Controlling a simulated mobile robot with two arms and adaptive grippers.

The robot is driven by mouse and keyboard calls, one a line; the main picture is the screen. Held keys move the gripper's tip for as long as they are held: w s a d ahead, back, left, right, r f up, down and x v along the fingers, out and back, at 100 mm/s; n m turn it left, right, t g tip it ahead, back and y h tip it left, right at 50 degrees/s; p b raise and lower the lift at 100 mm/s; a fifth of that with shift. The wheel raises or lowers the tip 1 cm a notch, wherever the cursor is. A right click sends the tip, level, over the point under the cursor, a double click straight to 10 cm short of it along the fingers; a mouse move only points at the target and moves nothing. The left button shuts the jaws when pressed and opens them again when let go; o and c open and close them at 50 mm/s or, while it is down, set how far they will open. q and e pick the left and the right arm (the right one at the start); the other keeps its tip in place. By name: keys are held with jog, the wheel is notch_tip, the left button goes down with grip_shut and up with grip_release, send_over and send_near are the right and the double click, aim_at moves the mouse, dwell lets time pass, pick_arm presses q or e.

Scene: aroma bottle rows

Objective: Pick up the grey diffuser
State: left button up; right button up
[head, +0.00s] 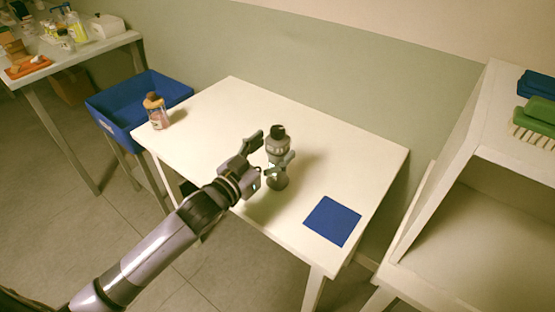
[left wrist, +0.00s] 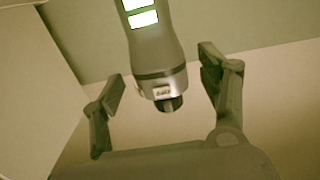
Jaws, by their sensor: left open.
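The grey diffuser (head: 278,147) stands upright on the white table (head: 215,107), with a dark top and a dark grey base. My left gripper (head: 270,151) is at the diffuser, with its fingers spread on either side of it. In the left wrist view the diffuser (left wrist: 160,60) appears upside down between the two open fingertips (left wrist: 163,83), with visible gaps on both sides. The gripper hides part of its middle in the head view. My right gripper is not in view.
A pinkish bottle (head: 156,112) stands at the table's left corner, near a blue bin (head: 135,103). A flat blue square (head: 332,221) lies at the table's right front. A white shelf (head: 440,190) with a green brush (head: 537,118) stands at right. The table's back is clear.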

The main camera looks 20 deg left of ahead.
pick_arm(q)
jog(key=x, duration=0.2)
jog(key=shift+w, duration=0.3)
jog(key=shift+c, duration=0.4)
grip_shut()
dwell(0.4)
